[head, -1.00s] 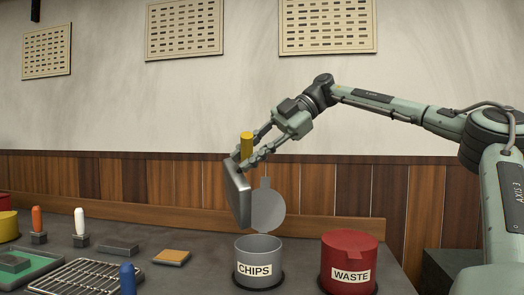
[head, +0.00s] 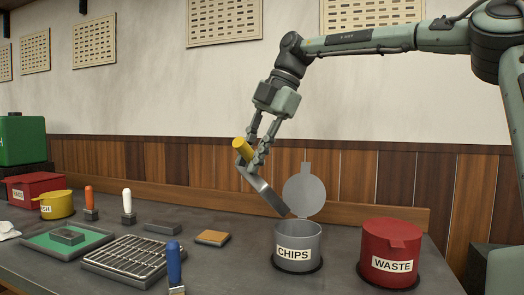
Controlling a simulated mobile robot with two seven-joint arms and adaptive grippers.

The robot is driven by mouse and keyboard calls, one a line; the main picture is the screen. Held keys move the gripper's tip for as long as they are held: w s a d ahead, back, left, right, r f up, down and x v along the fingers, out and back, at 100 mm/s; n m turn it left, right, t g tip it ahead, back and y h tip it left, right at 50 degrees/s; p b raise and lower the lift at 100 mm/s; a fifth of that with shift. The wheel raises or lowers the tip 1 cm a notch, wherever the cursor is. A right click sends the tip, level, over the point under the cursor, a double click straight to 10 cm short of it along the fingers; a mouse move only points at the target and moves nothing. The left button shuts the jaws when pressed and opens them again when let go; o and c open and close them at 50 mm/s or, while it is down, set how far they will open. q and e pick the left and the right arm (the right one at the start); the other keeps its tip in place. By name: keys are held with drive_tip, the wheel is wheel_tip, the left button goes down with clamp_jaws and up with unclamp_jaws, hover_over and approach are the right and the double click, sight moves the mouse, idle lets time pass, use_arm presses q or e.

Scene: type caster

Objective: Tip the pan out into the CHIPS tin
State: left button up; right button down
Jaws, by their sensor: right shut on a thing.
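My right gripper (head: 256,153) is shut on the yellow handle (head: 241,147) of the grey metal pan (head: 264,190). The pan slopes steeply down to the right, its low end at the back left rim of the CHIPS tin (head: 313,257); I cannot tell if they touch. The tin is grey and round, with its round lid (head: 304,191) standing open behind it. The pan's inner face and any chips on it are hidden, and the tin's contents do not show clearly. My left gripper is not in view.
A red WASTE tin (head: 391,243), closed, stands right of the CHIPS tin. To the left are a wire rack (head: 128,258), a blue-handled brush (head: 174,263), an orange block (head: 212,238), a grey block (head: 162,228) and a green tray (head: 50,245). A wooden backboard runs behind the bench.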

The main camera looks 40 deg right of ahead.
drive_tip(key=w+a+f+g+h, duration=0.4)
drive_tip(key=a+f+h, duration=0.3)
drive_tip(key=a+f, duration=0.2)
drive_tip(key=shift+w+a+f, duration=0.35)
drive_tip(key=shift+w+f, duration=0.3)
drive_tip(key=shift+f, duration=0.45)
